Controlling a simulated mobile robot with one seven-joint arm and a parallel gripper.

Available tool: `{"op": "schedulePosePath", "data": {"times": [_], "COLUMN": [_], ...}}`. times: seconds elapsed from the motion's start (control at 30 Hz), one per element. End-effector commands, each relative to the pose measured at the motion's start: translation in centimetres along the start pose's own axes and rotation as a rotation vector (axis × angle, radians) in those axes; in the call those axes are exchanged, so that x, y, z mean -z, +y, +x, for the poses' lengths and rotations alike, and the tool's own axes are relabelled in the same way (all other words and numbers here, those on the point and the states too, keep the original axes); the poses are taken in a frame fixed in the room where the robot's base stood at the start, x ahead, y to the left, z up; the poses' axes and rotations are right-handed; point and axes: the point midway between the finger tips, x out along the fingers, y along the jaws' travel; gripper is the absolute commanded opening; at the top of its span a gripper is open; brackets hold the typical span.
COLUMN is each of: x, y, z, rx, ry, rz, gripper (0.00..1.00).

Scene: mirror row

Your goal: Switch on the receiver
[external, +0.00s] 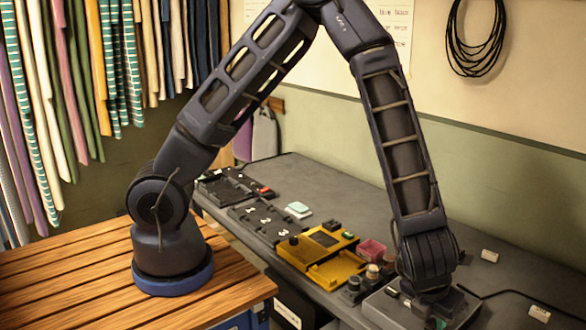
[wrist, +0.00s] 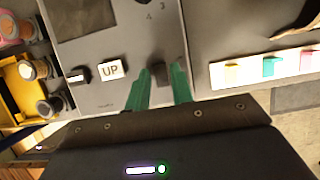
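A grey box with a panel, which I take to be the receiver (external: 375,312), stands at the near end of the dark bench, under my gripper (external: 428,294). In the wrist view the grey panel (wrist: 122,25) carries a small dark knob or switch (wrist: 160,74), a white "UP" label (wrist: 112,69), a dark square and the digits 3 and 4. My gripper's two green fingers (wrist: 162,84) stand on either side of the dark knob, apart from each other. Whether they touch it is hard to tell. In the external view my arm hides the fingertips and part of the box.
A yellow device (external: 318,250), a pink box (external: 371,250) and several dark round knobs stand just left of the grey box. Dark panels (external: 262,220) lie farther back. A cable and small white blocks (external: 490,256) are on the right. The bench's back middle is clear.

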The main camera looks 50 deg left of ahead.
Motion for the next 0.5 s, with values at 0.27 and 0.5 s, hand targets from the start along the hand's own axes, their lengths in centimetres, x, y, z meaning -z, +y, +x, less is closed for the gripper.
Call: {"op": "schedulePosePath", "data": {"times": [0.27, 0.5], "x": [-0.02, -0.4], "y": [0.0, 0.06], "z": [0.0, 0.17], "rx": [0.0, -0.002], "ry": [0.005, 0.108], "rz": [-0.001, -0.005], "gripper": [0.0, 0.0]}}
